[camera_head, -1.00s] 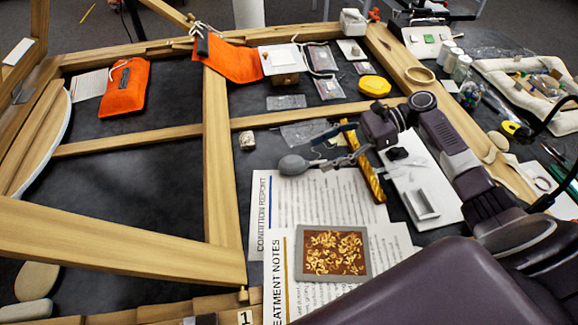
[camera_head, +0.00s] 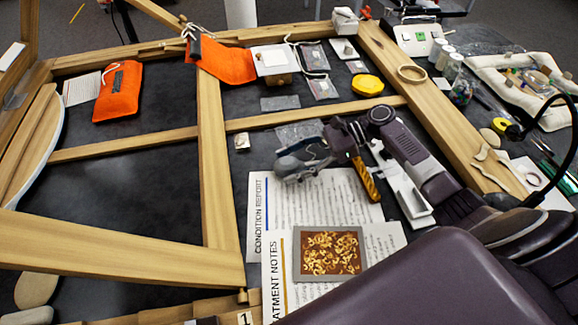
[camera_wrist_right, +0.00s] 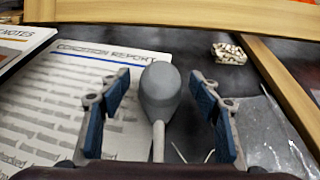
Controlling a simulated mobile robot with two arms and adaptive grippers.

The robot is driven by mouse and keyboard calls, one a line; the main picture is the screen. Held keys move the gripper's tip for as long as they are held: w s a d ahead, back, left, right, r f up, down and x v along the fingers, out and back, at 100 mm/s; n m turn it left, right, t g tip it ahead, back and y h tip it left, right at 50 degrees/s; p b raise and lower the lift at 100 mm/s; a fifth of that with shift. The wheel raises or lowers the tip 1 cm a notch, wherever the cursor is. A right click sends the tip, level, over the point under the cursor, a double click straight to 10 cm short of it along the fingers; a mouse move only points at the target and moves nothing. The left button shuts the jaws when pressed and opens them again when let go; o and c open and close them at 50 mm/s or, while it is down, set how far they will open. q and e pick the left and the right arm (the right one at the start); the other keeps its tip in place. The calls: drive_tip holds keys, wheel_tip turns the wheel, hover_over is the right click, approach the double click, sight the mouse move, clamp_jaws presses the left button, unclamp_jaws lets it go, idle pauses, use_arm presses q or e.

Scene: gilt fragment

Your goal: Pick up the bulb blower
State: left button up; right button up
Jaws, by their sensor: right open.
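The bulb blower shows in the right wrist view as a grey rounded bulb (camera_wrist_right: 160,90) with a paler thin nozzle pointing toward the camera. It lies at the right edge of the condition report (camera_wrist_right: 70,95). My right gripper (camera_wrist_right: 162,100) is open, with one blue-padded finger on each side of the bulb and a visible gap on both sides. In the head view my right gripper (camera_head: 302,160) is over the bulb's place and mostly hides it. My left gripper is not in view.
A tray of gilt fragments (camera_head: 330,253) lies on the treatment notes (camera_head: 285,295) in front of the gripper. Wooden frame bars (camera_head: 215,170) stand to the left. A small patterned block (camera_wrist_right: 228,53) lies beyond the bulb. A yellow round container (camera_head: 368,85) is farther back.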

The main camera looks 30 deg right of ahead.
drive_tip(key=c, duration=1.3)
drive_tip(key=shift+o, duration=0.2)
